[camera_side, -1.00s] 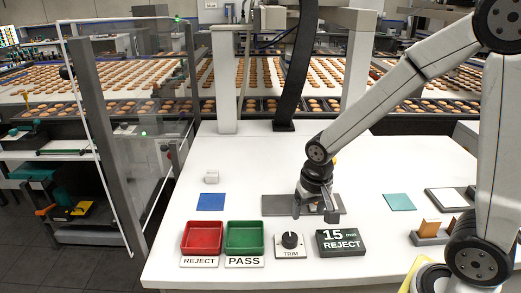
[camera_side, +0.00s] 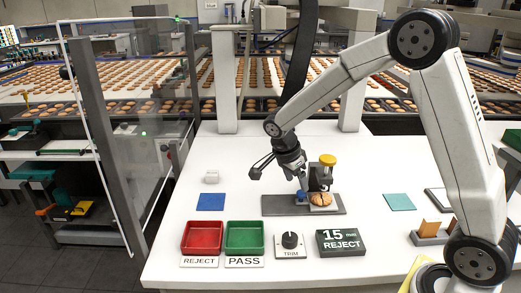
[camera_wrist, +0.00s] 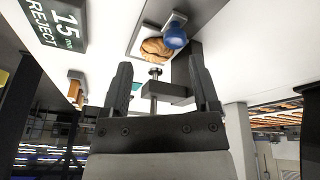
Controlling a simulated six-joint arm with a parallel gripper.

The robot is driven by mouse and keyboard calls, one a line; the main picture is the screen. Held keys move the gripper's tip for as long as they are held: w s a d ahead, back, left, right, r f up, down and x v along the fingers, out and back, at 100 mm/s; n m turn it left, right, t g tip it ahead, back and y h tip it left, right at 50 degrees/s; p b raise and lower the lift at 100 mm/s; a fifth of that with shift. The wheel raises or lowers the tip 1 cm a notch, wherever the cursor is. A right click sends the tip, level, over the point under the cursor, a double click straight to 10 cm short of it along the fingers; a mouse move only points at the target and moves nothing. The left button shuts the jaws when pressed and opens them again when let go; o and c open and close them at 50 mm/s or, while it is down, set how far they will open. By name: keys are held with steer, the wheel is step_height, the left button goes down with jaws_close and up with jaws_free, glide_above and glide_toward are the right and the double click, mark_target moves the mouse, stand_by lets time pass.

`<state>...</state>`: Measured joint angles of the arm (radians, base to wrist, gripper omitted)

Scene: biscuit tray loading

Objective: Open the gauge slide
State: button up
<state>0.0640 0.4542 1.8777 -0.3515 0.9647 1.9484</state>
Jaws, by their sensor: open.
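The gauge stands on a grey base plate (camera_side: 273,206), with a dark upright body (camera_side: 320,178) and a yellow knob on top (camera_side: 327,160). A round brown biscuit (camera_side: 320,199) lies at its foot on a pale pad. A blue knob (camera_side: 302,193) sits at the left of the biscuit; it also shows in the wrist view (camera_wrist: 175,37) beside the biscuit (camera_wrist: 155,49). My gripper (camera_side: 261,167) is open and empty, tilted, above and left of the gauge. In the wrist view, the gauge's rod and dark arm appear between my fingers (camera_wrist: 160,68).
In front stand a red REJECT tray (camera_side: 201,253), a green PASS tray (camera_side: 244,253), a TRIM dial (camera_side: 290,240) and a display (camera_side: 341,242) reading 15 mm REJECT. A blue square (camera_side: 211,202) lies left, a teal one (camera_side: 399,202) right.

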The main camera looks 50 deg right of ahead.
steer(key=w+d+m, duration=0.1)
steer(key=m, duration=0.2)
steer(key=shift+w+d+r+m+g+h, duration=0.1)
steer(key=shift+w+d+m+g+h, duration=0.2)
steer(key=shift+w+d+h, duration=0.1)
steer(key=shift+s, duration=0.1)
steer(key=shift+x, duration=3.95)
steer(key=shift+a, duration=0.1)
jaws_close()
steer(key=shift+r, duration=0.1)
